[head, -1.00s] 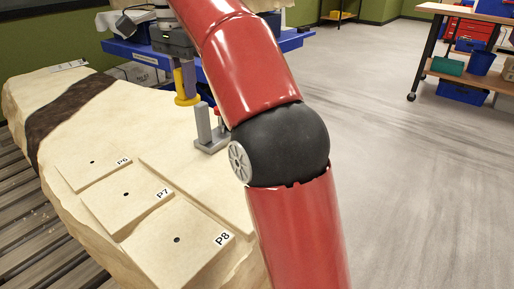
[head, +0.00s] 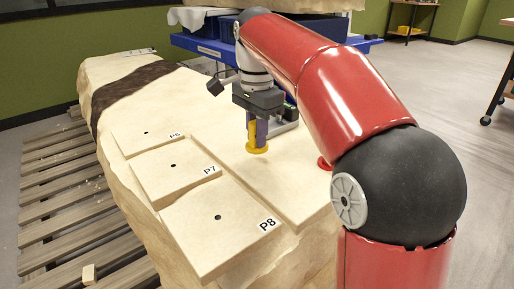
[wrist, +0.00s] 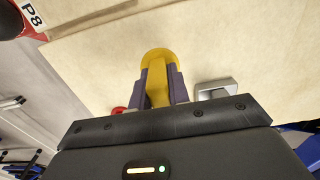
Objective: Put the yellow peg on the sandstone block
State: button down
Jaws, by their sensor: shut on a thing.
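My gripper (head: 258,128) is shut on the yellow peg (head: 257,148), which hangs upright with its wide round flange below the fingers. In the wrist view the peg (wrist: 158,68) sits between the two purple-grey fingers. A large pale sandstone-coloured block (head: 225,115) with a dark band lies under the gripper. The peg is over its right part, beyond the raised plates; I cannot tell if its flange touches the surface.
A grey metal bracket (head: 285,118) stands just behind and right of my gripper; it also shows in the wrist view (wrist: 218,87). A red round piece (head: 324,163) is partly hidden by my arm. A blue workbench (head: 205,45) is behind. A slatted wooden pallet (head: 60,180) lies left.

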jog(key=shift+f+b, duration=0.35)
jog(key=shift+f, duration=1.15)
jog(key=c, duration=1.3)
grip_release()
jog(key=shift+f, duration=0.15)
notch_tip(320, 180, up, 12)
jog(key=p, duration=0.4)
jog(key=shift+r+p, duration=0.2)
jog(key=shift+p, duration=0.15)
